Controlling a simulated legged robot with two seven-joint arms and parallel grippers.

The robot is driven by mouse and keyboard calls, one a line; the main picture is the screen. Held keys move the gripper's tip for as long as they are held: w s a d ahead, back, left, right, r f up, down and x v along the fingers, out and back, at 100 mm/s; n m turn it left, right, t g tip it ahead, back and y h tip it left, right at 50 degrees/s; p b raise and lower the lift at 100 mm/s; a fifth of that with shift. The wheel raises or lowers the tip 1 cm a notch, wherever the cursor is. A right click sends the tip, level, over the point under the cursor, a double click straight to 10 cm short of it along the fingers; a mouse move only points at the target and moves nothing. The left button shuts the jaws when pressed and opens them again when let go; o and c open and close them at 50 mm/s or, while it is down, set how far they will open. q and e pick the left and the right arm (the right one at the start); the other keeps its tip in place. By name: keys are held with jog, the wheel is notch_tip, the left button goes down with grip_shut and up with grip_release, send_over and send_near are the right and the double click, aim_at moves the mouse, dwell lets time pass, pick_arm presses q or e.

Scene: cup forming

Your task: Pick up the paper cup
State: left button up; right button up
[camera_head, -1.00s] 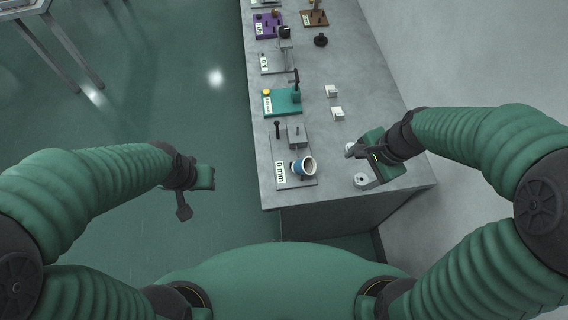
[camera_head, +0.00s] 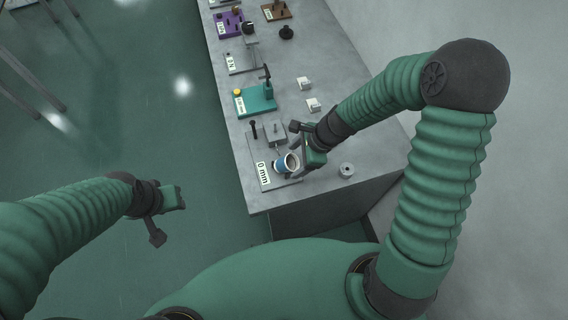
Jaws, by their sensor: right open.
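The paper cup (camera_head: 281,166) is blue and white with a pale open mouth. It lies tilted on the grey plate marked "0 mm" (camera_head: 262,184), near the front of the grey table. My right gripper (camera_head: 294,150) is open at the cup, with its fingers beside and partly over the rim. I cannot tell whether a finger touches the cup. My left gripper (camera_head: 166,216) hangs over the floor, left of the table and away from the cup; its jaw opening is not clear.
A grey block (camera_head: 275,131) and a dark peg (camera_head: 253,129) stand just behind the cup. Behind are a teal fixture (camera_head: 256,99), white blocks (camera_head: 314,104) and a purple fixture (camera_head: 228,24).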

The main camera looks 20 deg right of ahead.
aim_at(290, 162)
jog(key=shift+x, duration=1.05)
jog(key=shift+w+d, duration=0.1)
